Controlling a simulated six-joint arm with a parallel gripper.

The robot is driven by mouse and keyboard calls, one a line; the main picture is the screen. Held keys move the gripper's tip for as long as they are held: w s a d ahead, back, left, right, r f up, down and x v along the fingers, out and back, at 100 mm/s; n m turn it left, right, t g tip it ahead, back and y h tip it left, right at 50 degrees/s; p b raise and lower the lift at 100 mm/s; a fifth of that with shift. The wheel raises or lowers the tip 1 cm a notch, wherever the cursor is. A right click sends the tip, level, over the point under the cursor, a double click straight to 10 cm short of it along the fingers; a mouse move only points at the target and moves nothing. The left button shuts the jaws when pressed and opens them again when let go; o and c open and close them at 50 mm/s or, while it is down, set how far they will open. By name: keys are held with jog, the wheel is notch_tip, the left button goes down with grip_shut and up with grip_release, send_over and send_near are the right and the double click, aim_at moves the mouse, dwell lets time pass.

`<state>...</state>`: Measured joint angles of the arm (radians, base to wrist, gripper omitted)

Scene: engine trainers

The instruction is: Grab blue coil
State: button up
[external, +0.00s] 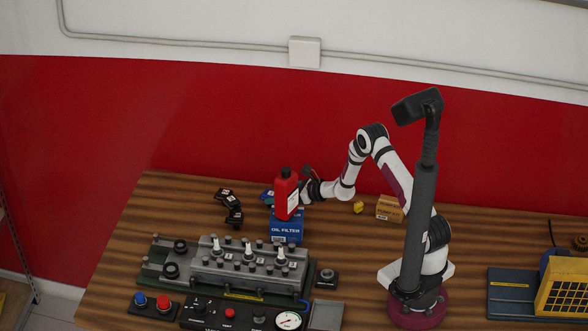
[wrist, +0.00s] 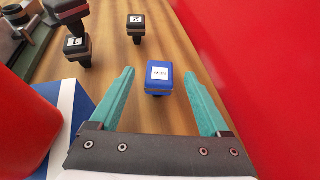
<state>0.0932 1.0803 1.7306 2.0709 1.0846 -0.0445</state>
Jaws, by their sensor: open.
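The blue coil (wrist: 158,88) has a white label on top and stands on the wooden table. In the wrist view it appears between the two teal fingers of my gripper (wrist: 160,76), near their tips. The fingers are spread and nothing is gripped. Whether the coil is fully between the fingers or a little below or beyond them, I cannot tell. In the external view a small bit of blue, likely the coil (external: 267,196), shows left of the red bottle. My gripper (external: 309,184) is partly hidden behind the bottle there.
A red bottle (external: 286,194) stands by a blue oil filter box (external: 286,229); both crowd the left of the wrist view. Black coils (wrist: 136,28) labelled 1 and 2 stand farther on. The red wall (wrist: 245,50) is close on the right. The engine trainer (external: 240,262) lies in front.

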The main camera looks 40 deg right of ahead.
jog(key=x, duration=0.6)
jog(key=shift+w+a+f, duration=0.1)
jog(key=shift+w+a, duration=0.05)
jog(key=shift+w, duration=0.1)
grip_shut()
